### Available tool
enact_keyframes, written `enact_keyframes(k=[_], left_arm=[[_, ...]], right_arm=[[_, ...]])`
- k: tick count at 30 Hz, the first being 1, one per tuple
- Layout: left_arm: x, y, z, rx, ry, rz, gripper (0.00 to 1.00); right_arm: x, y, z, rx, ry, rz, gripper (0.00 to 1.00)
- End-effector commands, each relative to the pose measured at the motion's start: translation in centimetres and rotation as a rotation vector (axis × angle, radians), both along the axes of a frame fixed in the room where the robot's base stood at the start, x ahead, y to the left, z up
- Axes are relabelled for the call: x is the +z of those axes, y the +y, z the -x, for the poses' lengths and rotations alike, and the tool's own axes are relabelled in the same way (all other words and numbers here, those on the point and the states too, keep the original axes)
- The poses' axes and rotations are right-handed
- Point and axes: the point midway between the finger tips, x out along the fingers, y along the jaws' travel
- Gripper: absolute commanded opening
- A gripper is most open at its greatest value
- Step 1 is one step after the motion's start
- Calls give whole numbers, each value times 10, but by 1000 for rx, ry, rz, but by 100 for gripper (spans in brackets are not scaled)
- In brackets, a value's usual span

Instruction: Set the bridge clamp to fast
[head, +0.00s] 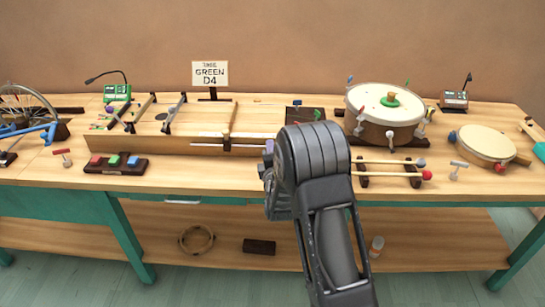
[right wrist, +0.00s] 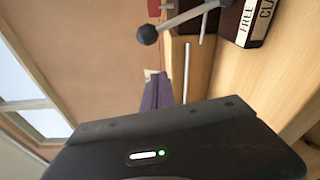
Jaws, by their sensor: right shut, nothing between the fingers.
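The long wooden string box (head: 170,143) lies across the middle of the table, with an upright wooden bridge (head: 231,120) near its right end. In the right wrist view a grey lever (right wrist: 185,17) ends in a dark ball knob (right wrist: 147,35). It is beside a dark block with a white label (right wrist: 255,18) reading "FREE" and part of "CLA"; the rest is cut off. My right gripper (head: 267,160) is shut and empty in front of the box's right end; its purplish fingers also show in the right wrist view (right wrist: 157,92), apart from the knob. My left gripper is out of view.
A sign (head: 210,74) reading "GREEN D4" stands behind the box. A coloured button block (head: 117,163) is at front left. A large drum (head: 384,104), a mallet rack (head: 390,172) and a smaller drum (head: 483,144) are to the right. My right arm hides the middle front.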

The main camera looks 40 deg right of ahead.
Motion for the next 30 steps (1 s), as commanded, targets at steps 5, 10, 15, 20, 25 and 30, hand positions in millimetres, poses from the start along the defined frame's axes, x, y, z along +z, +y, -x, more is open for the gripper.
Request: enact_keyframes(k=[5,10,15,20,25,30], left_arm=[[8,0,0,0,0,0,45],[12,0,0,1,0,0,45],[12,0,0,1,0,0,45],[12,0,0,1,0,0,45],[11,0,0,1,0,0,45],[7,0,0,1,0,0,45]], right_arm=[[4,-20,1,-4,2,-2,0],[6,-31,13,-1,0,-1,0],[6,-34,17,0,0,-1,0],[6,-34,17,0,0,-1,0],[6,-34,17,0,-2,-3,0],[6,-36,19,-1,-17,-22,0]])
